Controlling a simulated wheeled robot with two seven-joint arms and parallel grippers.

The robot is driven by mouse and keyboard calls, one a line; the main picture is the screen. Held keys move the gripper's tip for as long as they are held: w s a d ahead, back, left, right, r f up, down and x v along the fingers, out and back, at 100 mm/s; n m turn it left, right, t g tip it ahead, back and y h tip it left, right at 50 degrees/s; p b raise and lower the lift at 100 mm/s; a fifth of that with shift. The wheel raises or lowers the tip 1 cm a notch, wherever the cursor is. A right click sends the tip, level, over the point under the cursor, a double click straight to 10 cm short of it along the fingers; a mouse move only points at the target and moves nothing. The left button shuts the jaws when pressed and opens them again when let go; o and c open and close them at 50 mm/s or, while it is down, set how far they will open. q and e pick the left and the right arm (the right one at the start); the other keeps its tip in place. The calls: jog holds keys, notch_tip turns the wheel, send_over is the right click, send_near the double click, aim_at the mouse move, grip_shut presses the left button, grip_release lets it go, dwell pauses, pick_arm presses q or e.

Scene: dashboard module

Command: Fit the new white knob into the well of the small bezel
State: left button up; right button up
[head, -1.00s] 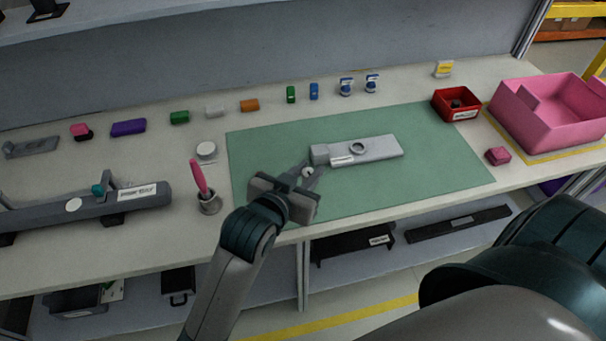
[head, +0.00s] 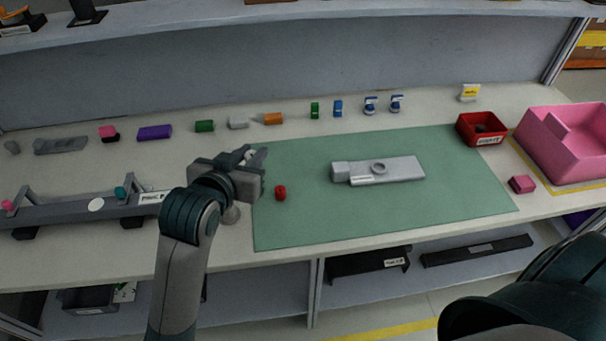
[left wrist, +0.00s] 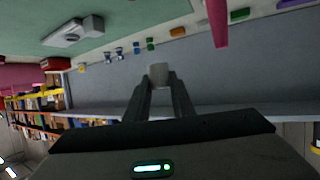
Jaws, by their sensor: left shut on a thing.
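The small bezel is a round grey ring (head: 379,168) on a long light-grey module (head: 405,168) lying on the green mat. It also shows at the upper left of the left wrist view (left wrist: 72,33). My left gripper (head: 256,156) is above the mat's left edge, well left of the module. It is shut on a small whitish round piece, which looks like the white knob (left wrist: 158,73), held between the fingertips in the left wrist view. The ring's inside is too small to make out. My right gripper is not in view.
A small red piece (head: 280,193) lies on the mat (head: 320,225) between gripper and module. A red bin (head: 465,130) and pink crate (head: 540,148) stand right. Small coloured blocks line the back.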

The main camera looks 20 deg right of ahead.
pick_arm(q)
jog(key=w+a+r+n+t+y, duration=0.1)
jog(key=a+r, duration=0.3)
jog(key=a, duration=0.7)
jog(key=w+a+r+n+t+y, duration=0.1)
jog(key=a+r+n+y, duration=0.3)
jog(key=a, duration=0.7)
jog(key=w+a+r+n+t+y, duration=0.1)
jog(key=a+r, duration=0.4)
jog(key=a, duration=0.6)
jog(key=shift+w+n+y, duration=0.55)
jog(key=shift+n+y, duration=0.35)
jog(key=shift+y, duration=0.3)
